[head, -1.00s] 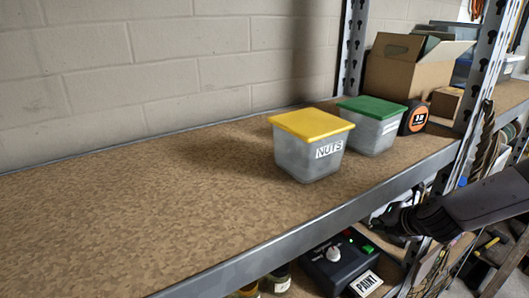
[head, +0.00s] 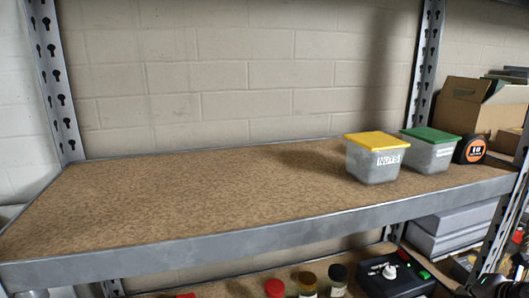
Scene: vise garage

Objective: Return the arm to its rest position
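My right arm shows only as a dark part (head: 490,286) at the bottom right edge of the head view, low in front of the shelf. Its fingertips cannot be made out, so I cannot tell whether the gripper is open or shut. My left gripper is not clearly in view. The clear bin with a yellow lid, labelled NUTS (head: 375,160), stands upright on the shelf (head: 200,195), apart from my arm. A clear bin with a green lid (head: 430,152) stands to its right.
An orange and black tape measure (head: 470,149) and an open cardboard box (head: 480,108) are at the right. Several small jars (head: 308,283) and a black control box (head: 395,275) are on the lower shelf. The upper shelf's left and middle are clear. Metal uprights (head: 58,85) frame it.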

